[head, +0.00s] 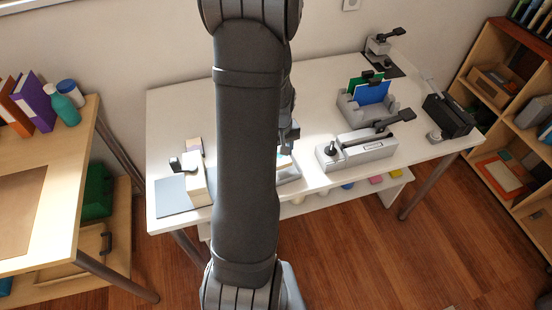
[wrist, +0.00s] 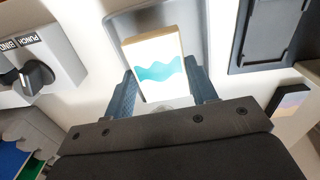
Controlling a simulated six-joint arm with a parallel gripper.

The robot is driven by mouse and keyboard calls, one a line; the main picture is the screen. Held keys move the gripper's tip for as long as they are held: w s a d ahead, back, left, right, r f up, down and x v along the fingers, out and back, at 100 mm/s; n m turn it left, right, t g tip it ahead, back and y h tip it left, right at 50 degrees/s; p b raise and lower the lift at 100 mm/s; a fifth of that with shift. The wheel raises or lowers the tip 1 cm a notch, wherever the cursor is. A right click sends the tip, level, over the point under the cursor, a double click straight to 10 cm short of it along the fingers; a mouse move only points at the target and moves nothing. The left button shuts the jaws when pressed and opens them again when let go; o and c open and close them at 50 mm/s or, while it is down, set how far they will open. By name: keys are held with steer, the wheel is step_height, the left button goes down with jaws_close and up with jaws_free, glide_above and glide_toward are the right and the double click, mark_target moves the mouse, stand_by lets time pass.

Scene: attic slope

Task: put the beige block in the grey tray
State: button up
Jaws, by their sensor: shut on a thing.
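The beige block (wrist: 153,57), with a white face and a teal wave on it, is between the two blue fingers of my gripper (wrist: 163,88) in the wrist view. My gripper is shut on it. The grey tray (wrist: 119,24) lies behind the block in that view, and the block overlaps its near part. I cannot tell whether the block touches the tray. In the head view my arm hides most of the tray (head: 289,176), and only a sliver of the block (head: 284,162) shows beside the arm, below my gripper (head: 289,140).
A grey punch binder (head: 360,152) stands right of the tray. Behind it is a grey sorter (head: 358,115) with blue and green sheets. A black box (head: 448,116) is at the right edge. A pale device (head: 196,183) stands left. The white table's (head: 185,105) back left is clear.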

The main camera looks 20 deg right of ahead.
steer(key=shift+w+a+f, duration=0.35)
steer(key=shift+w, duration=0.15)
steer(key=shift+f, duration=1.95)
steer(key=shift+f, duration=0.2)
steer(key=o, duration=1)
step_height(320, 180, up, 12)
steer(key=shift+r, duration=0.2)
